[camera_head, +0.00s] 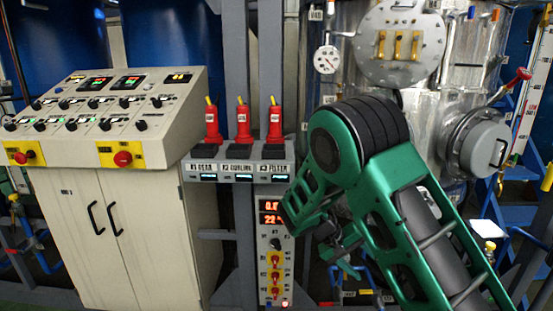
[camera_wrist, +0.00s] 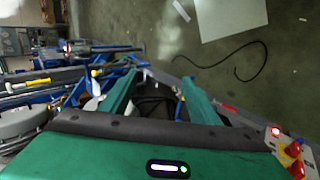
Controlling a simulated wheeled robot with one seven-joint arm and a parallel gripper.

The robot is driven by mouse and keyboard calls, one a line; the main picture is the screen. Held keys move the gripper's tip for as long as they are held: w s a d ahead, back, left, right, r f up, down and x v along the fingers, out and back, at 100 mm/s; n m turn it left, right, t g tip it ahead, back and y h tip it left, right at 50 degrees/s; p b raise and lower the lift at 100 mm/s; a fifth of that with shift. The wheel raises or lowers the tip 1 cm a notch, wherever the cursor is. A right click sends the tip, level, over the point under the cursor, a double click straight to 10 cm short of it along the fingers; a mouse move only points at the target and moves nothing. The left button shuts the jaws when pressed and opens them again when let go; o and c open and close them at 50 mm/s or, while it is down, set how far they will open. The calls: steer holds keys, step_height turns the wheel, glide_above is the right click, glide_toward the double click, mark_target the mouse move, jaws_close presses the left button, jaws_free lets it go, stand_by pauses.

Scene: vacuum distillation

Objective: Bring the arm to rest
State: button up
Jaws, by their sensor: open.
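My green arm reaches across the right half of the head view, bent at a dark round joint in front of the steel vessel. My gripper (camera_wrist: 157,88) shows in the wrist view as two green fingers spread wide apart, with nothing held between them. The wrist view looks down past the fingers to the floor. In the head view the gripper end is partly hidden behind my own arm links, left of the forearm.
A control console (camera_head: 105,120) stands at left. Several red handheld units (camera_head: 242,124) sit on a grey shelf (camera_head: 238,171), with a switch panel (camera_head: 272,250) below. The steel vessel (camera_head: 350,60) is close behind my arm. A black cable (camera_wrist: 245,72) lies on the floor.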

steer(key=s+d+r+m+g+y, duration=0.2)
steer(key=s+d+r+m+y, duration=0.25)
steer(key=s+d+r, duration=0.9)
steer(key=s+r+m+t+y, duration=0.1)
steer(key=s+y, duration=0.1)
steer(key=s, duration=0.9)
steer(key=s+r+t+y, duration=0.1)
steer(key=s+y, duration=0.1)
steer(key=s, duration=0.9)
steer(key=shift+d+r+m, duration=0.35)
